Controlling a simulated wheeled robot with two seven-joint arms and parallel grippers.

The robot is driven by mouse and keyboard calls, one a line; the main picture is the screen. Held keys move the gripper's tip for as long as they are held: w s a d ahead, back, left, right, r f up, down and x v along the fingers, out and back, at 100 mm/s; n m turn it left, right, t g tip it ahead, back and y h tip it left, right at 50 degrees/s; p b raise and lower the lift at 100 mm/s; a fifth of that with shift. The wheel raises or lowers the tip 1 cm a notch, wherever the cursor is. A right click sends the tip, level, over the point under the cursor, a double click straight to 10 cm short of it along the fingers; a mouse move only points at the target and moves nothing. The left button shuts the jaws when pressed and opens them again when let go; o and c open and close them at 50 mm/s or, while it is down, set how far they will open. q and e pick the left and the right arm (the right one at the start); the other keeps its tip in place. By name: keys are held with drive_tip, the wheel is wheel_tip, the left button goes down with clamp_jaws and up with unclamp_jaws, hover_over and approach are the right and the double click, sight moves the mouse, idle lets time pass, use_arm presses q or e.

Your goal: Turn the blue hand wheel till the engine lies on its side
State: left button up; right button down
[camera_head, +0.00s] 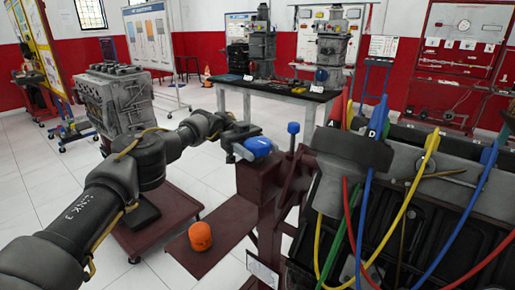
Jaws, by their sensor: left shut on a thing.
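The blue hand wheel (258,147) is on the dark red engine stand (268,196), in the middle of the head view. My left gripper (240,148) is shut on its left side, and the gripper and arm hide part of it. The engine (436,200) fills the right of the view, a dark block with grey metal parts and coloured hoses across it. It looks tilted, but the frame edge cuts it off and I cannot tell its exact angle. My right gripper is not in view.
A blue-topped post (293,128) stands just right of the wheel. An orange container (201,236) sits low on a dark red base. Another engine (116,98) stands at the left, behind my left arm. A workbench (283,89) stands at the back.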

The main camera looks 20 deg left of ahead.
sight(258, 141)
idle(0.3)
use_arm(q)
drive_tip(key=o, duration=1)
drive_tip(key=shift+r, duration=0.5)
wheel_tip(258, 141, up, 2)
drive_tip(key=shift+s+r+b, duration=0.1)
drive_tip(key=shift+r+b, duration=0.15)
drive_tip(key=shift+b, duration=0.1)
drive_tip(key=s+d+r, duration=0.1)
drive_tip(key=s+r, duration=0.2)
drive_tip(key=s, duration=0.1)
drive_tip(key=s+d+r+b, duration=0.1)
drive_tip(key=s+r, duration=0.2)
drive_tip(key=s, duration=0.2)
drive_tip(key=s+d+r, duration=0.1)
drive_tip(key=s+r, duration=0.2)
drive_tip(key=s, duration=0.1)
drive_tip(key=shift+s+d+r, duration=0.15)
drive_tip(key=shift+d+r, duration=0.1)
drive_tip(key=shift+d, duration=0.05)
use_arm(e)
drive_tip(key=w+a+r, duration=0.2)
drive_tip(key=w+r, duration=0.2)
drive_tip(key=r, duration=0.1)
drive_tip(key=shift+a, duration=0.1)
